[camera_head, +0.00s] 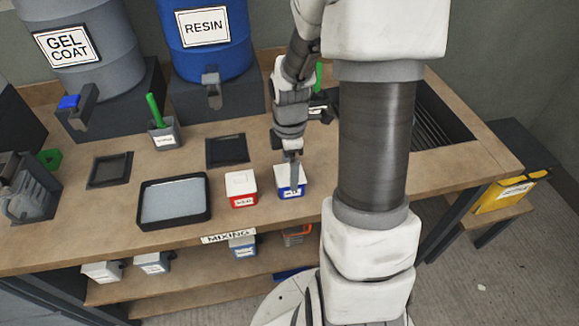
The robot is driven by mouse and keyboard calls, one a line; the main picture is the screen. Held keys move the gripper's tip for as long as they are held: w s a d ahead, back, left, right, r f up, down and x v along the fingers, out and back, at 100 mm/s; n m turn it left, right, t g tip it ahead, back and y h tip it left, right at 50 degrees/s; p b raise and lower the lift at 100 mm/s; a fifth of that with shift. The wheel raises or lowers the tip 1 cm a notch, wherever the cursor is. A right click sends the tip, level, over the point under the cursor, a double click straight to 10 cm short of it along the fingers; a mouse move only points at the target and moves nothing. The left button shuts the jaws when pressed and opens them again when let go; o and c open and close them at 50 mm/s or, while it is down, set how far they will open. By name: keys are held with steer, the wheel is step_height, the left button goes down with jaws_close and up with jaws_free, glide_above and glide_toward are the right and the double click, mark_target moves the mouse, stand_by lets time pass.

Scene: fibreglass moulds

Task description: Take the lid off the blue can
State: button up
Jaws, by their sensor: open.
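The blue can (291,192) is a small square can with a white lid (285,176) on top. It stands on the wooden bench near its front edge. The lid appears to sit on the can. My gripper (292,180) points down right above the lid, with its fingertips at or just over the lid; I cannot tell whether they touch it. The gripper is open, and its fingers hide part of the lid and the can's front.
A red can (242,190) with a white lid stands close left of the blue can. Further left are a grey-filled tray (207,207) and a dark square mat (110,170). Another dark mat (227,151) lies behind. The blue resin drum (210,40) stands at the back.

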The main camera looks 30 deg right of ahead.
steer(key=c, duration=1.1)
steer(key=shift+r, duration=0.2)
steer(key=shift+r+p, duration=2.25)
